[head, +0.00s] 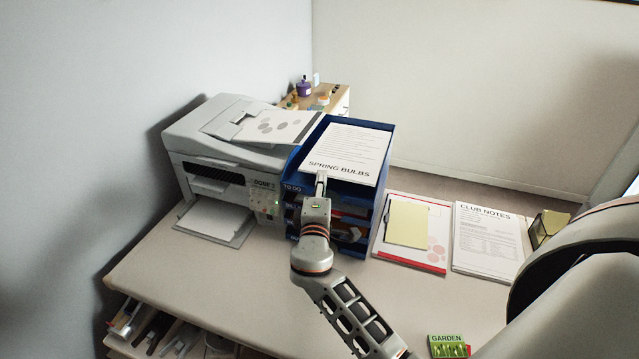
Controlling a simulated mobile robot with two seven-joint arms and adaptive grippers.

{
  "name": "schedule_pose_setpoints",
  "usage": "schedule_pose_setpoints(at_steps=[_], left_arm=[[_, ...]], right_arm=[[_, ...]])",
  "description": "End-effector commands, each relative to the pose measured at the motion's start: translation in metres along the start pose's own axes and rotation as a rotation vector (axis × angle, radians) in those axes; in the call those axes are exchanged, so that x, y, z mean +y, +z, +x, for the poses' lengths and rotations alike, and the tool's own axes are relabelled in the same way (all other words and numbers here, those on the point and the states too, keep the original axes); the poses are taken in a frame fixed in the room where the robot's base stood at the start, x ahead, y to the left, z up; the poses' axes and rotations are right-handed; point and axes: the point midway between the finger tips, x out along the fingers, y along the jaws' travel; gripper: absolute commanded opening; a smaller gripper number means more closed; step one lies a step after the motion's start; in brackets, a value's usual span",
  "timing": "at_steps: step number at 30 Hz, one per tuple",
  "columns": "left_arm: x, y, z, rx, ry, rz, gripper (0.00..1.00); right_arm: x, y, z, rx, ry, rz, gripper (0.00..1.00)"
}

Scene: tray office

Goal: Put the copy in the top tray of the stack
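The stack of blue trays (384,141) stands on the desk beside the printer, its top tray labelled "TO DO". A white printed sheet headed "SPRING BULBS" (345,150) lies in or just over the top tray. My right gripper (321,178) is at the front of the top tray, its fingertips at the sheet's near edge. I cannot tell whether the fingers are closed on that edge. The lower trays are partly hidden behind my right gripper and arm. My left gripper is not in view.
The printer (215,150) stands left of the stack, with a sheet with grey circles (280,127) on top. Its front output tray (215,222) juts out. The front desk is mostly clear.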

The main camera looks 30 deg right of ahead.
Motion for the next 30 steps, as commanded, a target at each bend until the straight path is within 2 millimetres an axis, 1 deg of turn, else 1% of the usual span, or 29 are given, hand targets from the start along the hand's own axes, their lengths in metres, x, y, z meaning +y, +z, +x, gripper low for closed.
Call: schedule_pose_setpoints(at_steps=[3,5,6,16,19,23,30], left_arm=[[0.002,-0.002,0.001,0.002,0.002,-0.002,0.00],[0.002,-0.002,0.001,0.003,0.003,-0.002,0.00],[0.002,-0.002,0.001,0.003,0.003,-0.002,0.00],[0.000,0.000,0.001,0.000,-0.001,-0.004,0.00],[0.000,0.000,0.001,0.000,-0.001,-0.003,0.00],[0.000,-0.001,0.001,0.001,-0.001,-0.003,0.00],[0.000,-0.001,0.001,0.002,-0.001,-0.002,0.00]], right_arm=[[0.000,0.000,0.000,0.000,0.001,0.000,0.00],[0.000,0.000,0.000,0.000,0.001,0.000,0.15],[0.000,0.000,0.000,0.000,0.001,0.000,0.25],[0.000,0.000,-0.001,0.000,0.000,0.000,0.25],[-0.001,0.000,-0.005,0.001,0.000,0.000,0.25],[-0.001,0.000,-0.023,0.001,-0.002,0.001,0.25],[-0.002,0.000,-0.072,0.001,-0.004,0.000,0.25]])
